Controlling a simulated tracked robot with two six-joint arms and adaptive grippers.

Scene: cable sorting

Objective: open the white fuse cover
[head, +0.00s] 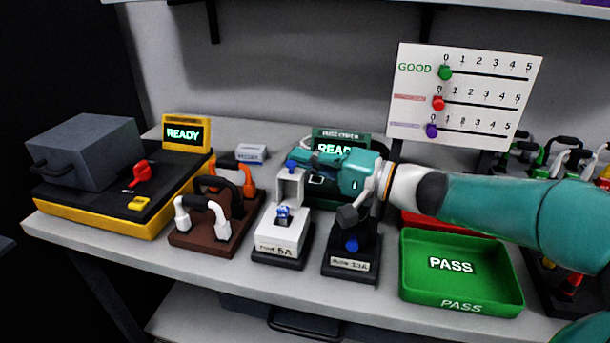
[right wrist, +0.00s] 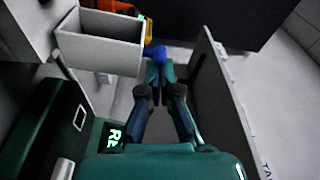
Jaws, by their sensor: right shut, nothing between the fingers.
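The white fuse holder (head: 273,240), labelled 5A, stands on a dark base in the middle of the bench. Its white cover (head: 290,188) is swung up and stands upright at the back, with a blue knob (head: 291,166) at the top. A small blue-and-clear part (head: 284,213) shows uncovered in the holder. My right gripper (head: 300,157) is shut and empty, its fingertips at the blue knob. In the right wrist view the fingertips (right wrist: 159,55) meet or nearly meet the knob, beside the box-shaped cover (right wrist: 98,42); contact is unclear. My left gripper is not in view.
The black 13A fuse holder (head: 352,264) stands just right, under my right arm. A brown rack (head: 203,236) with white and orange handles is left. A green PASS tray (head: 460,270) is right. A dark green tester (head: 334,135) stands behind my gripper.

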